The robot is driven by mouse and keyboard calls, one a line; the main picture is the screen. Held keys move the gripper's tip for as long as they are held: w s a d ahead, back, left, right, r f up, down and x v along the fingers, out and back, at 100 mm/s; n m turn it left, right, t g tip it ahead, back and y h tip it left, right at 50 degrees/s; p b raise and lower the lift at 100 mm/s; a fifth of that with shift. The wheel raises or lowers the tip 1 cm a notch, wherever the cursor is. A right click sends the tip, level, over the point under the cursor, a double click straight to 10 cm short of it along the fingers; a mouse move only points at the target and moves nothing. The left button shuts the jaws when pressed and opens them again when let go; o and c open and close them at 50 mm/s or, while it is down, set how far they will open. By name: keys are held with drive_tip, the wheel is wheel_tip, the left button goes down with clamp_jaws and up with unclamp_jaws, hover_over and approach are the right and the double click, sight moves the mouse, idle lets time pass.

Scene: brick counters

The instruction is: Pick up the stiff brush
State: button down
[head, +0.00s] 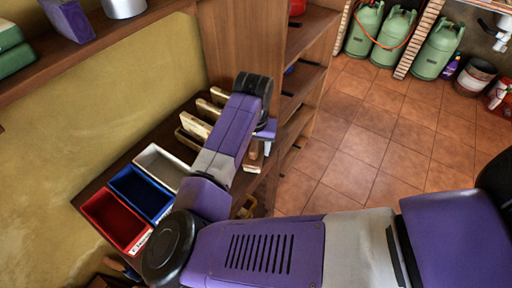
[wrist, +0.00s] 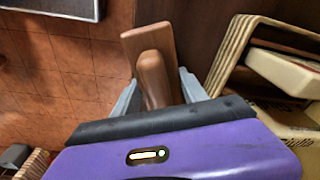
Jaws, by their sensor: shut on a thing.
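The stiff brush (wrist: 152,72) shows in the wrist view as a brown wooden piece with a rounded handle and a flat board behind it. My gripper (wrist: 158,92) is shut on it, with a grey finger on either side of the handle. In the head view my gripper (head: 265,132) is over the right edge of the shelf, and a bit of brown wood (head: 254,153) shows below it. The bristles cannot be seen. My arm hides part of the shelf.
Red (head: 116,220), blue (head: 143,193) and white (head: 163,166) bins stand on the shelf. Cream tools with wooden frames (head: 195,126) stand behind them, close beside my gripper. A wooden shelf unit (head: 305,75) rises behind. Tiled floor (head: 365,145) at right is clear.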

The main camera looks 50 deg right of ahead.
wheel_tip(320, 180, up, 20)
idle(0.5)
